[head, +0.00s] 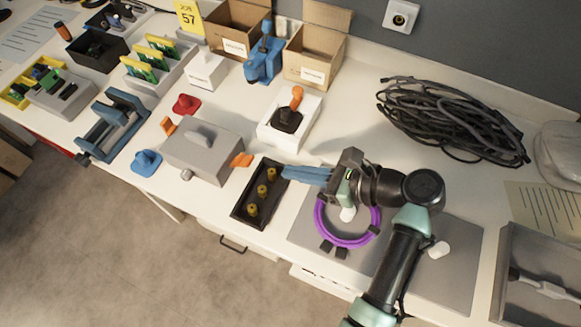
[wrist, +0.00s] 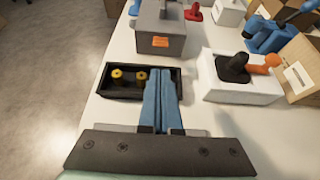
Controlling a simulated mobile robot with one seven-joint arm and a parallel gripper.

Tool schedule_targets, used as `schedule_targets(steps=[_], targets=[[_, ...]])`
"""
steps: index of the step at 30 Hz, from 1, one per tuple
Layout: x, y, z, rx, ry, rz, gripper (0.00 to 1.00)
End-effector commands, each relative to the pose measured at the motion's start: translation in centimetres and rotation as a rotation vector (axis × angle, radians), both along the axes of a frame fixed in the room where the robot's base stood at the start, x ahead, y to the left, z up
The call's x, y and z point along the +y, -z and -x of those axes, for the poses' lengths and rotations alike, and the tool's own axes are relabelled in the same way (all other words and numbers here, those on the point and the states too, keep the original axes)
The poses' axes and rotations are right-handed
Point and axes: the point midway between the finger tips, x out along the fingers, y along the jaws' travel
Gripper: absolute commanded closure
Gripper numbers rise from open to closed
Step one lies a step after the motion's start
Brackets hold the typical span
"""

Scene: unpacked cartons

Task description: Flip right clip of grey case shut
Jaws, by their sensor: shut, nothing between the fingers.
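The grey case (head: 200,155) stands on the white bench with its lid down and a light grey handle on top. Its right clip (head: 241,160) is an orange tab that sticks out from the case's right side. The left clip (head: 168,126) is a similar orange tab sticking out on the other side. My gripper (head: 285,172) has long blue fingers, pressed together and empty. It is to the right of the right clip, apart from it, over the end of the black tray. The wrist view shows the fingers (wrist: 160,72) pointing toward the case (wrist: 158,22) and the orange clip (wrist: 160,42).
The black tray (head: 239,212) with yellow knobs lies between gripper and case. A white box with a joystick (head: 290,122) stands behind. A purple ring (head: 347,240) lies under my arm. Red (head: 187,104) and blue (head: 146,162) pieces sit near the case. Coiled cables (head: 450,120) lie right.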

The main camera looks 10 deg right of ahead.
Motion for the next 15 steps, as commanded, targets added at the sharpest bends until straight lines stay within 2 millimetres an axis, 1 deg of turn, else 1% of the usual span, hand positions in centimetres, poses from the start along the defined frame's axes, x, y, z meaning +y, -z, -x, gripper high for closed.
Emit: schedule_targets(steps=[1, 6, 12, 15], targets=[[0.9, 0.6, -0.5, 0.002, -0.004, -0.001, 1.00], [3.2, 2.0, -2.2, 0.002, -0.004, -0.001, 1.00], [5.1, 3.2, -3.6, 0.002, -0.003, 0.000, 1.00], [5.6, 3.4, -4.0, 0.001, 0.000, 0.001, 1.00]])
